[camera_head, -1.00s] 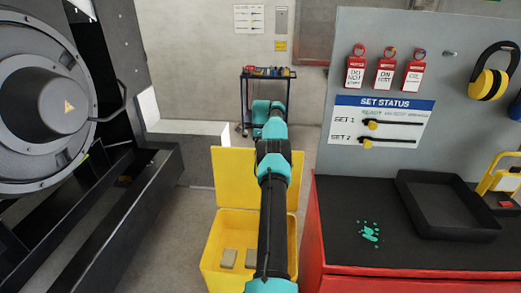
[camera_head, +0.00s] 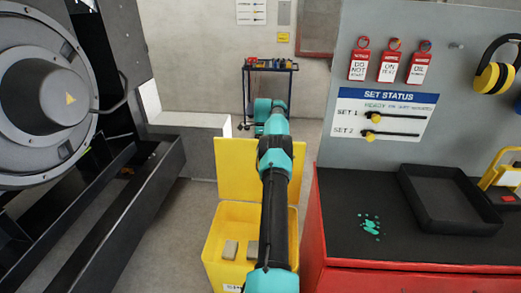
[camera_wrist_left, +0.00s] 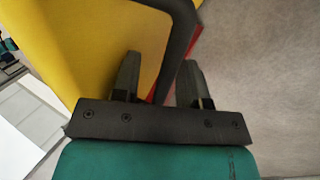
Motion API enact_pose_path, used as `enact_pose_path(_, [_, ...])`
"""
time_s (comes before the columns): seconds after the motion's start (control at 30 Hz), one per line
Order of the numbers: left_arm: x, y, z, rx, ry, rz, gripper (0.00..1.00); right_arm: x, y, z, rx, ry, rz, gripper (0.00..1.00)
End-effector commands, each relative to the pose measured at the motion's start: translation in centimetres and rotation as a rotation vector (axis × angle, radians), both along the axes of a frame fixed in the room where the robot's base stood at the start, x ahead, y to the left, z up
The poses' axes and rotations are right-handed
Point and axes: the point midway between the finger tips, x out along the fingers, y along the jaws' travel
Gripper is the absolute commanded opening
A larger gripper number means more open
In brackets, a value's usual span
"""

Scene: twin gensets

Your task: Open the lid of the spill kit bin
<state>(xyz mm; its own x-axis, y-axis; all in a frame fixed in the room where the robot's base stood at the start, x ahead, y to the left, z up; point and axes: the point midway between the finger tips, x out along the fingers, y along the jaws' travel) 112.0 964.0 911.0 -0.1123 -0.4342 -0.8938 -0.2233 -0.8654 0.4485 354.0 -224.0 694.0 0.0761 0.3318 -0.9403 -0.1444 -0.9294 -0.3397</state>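The yellow spill kit bin (camera_head: 213,262) stands on the floor in the middle of the head view. Its yellow lid (camera_head: 235,183) is raised at the back, and the bin's inside shows. Two grey blocks lie inside it. My left arm crosses in front of the bin and hides part of the lid. In the left wrist view my left gripper (camera_wrist_left: 160,60) has its fingers apart. A black handle (camera_wrist_left: 181,30) runs between them beside the yellow lid (camera_wrist_left: 100,40). The handle seems nearer the right finger; contact is unclear. My right gripper is not in view.
A red cabinet (camera_head: 312,235) with a black top stands close on the bin's right, bearing a black tray (camera_head: 420,218). A dark machine frame (camera_head: 110,230) stands to the left. A tool cart (camera_head: 285,68) stands behind. Floor is free left of the bin.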

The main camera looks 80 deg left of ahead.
Motion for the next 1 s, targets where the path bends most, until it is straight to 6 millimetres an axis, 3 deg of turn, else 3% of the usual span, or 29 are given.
enact_pose_path(0.47, [-0.1,0.0,3.6,0.003,-0.001,0.002,0.4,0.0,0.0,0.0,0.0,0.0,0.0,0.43])
enact_pose_path(1.0, [-0.2,-1.1,3.7,-0.001,0.001,0.001,0.4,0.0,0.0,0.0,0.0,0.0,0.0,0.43])
